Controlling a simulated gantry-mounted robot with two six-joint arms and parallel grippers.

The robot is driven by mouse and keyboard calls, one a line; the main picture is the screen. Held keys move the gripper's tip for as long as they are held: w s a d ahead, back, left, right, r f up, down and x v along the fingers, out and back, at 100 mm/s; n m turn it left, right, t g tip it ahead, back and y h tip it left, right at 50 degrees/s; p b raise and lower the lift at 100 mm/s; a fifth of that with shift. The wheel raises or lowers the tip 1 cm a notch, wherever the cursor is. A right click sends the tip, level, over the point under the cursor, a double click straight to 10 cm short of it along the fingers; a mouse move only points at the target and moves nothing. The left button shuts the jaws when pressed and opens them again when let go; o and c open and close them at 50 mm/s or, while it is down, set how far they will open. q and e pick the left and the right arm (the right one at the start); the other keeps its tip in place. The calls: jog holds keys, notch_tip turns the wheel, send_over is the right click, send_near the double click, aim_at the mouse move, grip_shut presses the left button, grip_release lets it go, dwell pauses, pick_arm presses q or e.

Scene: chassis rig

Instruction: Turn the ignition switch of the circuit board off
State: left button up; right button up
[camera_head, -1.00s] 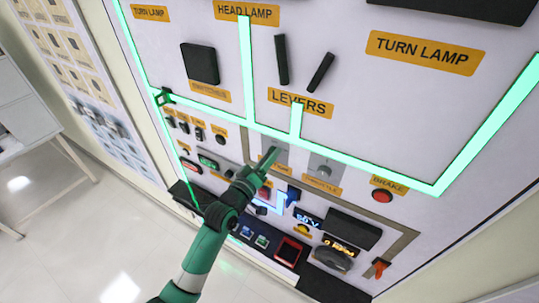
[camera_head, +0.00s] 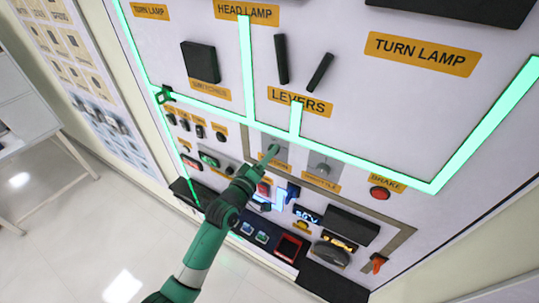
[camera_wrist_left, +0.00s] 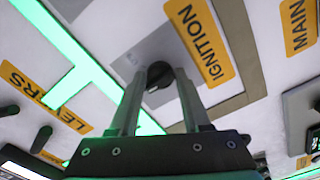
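The ignition switch is a black round knob (camera_wrist_left: 160,74) on a grey plate, beside the orange IGNITION label (camera_wrist_left: 200,43) in the left wrist view. My left gripper (camera_wrist_left: 161,73) reaches the panel with its two fingertips apart, one on each side of the knob. I cannot tell whether the fingers touch it. In the head view my left gripper (camera_head: 271,152) covers the knob, and its arm comes up from the lower left. The circuit board (camera_head: 340,110) is a large white upright panel. My right gripper is not in view.
Black levers (camera_head: 282,60), a throttle knob (camera_head: 323,169), and a red brake button (camera_head: 380,193) stick out near the gripper. Lit green strips (camera_head: 350,160) cross the panel. A white table (camera_head: 25,120) stands at far left. The floor at lower left is clear.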

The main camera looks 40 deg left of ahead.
pick_arm(q)
jog(key=o, duration=0.3)
jog(key=shift+o, duration=0.2)
jog(key=v, duration=1.1)
jog(key=shift+s, duration=0.3)
jog(key=shift+d, duration=0.2)
